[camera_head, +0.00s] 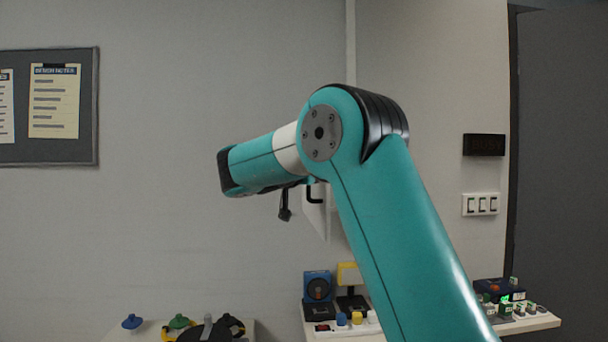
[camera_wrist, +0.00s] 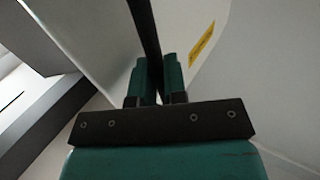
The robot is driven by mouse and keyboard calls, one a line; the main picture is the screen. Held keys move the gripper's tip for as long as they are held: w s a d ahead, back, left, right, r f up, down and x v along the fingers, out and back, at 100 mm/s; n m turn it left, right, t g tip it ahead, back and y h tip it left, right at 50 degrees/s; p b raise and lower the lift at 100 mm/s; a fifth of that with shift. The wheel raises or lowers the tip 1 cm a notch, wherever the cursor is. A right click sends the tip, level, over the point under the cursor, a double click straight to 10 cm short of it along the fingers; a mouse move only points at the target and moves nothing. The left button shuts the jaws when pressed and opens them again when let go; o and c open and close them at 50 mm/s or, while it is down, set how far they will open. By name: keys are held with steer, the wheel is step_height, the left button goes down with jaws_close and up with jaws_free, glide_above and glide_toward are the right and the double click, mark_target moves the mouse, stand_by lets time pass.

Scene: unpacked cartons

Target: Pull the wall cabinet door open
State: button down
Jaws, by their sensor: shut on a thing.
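In the wrist view, my gripper (camera_wrist: 158,72) has its two teal fingers closed around a dark bar handle (camera_wrist: 144,28). The handle runs up out of the picture from between the fingers. A pale cabinet panel (camera_wrist: 95,38) with a yellow label (camera_wrist: 202,44) lies behind the handle. In the head view, my arm covers most of the cabinet. Only a small white part of it (camera_head: 316,219) shows below the arm. I cannot tell from these views how far the door stands open.
A low surface (camera_head: 345,333) with boxes and small coloured items stands below the arm. Knobbed items (camera_head: 180,322) stand at lower left. A notice board (camera_head: 55,145) hangs at left, and wall switches (camera_head: 481,204) are at right. The wall between board and arm is clear.

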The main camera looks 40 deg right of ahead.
steer(key=shift+w+a, duration=0.1)
steer(key=shift+w, duration=0.05)
steer(key=c, duration=1.2)
jaws_free()
steer(key=shift+a, duration=0.1)
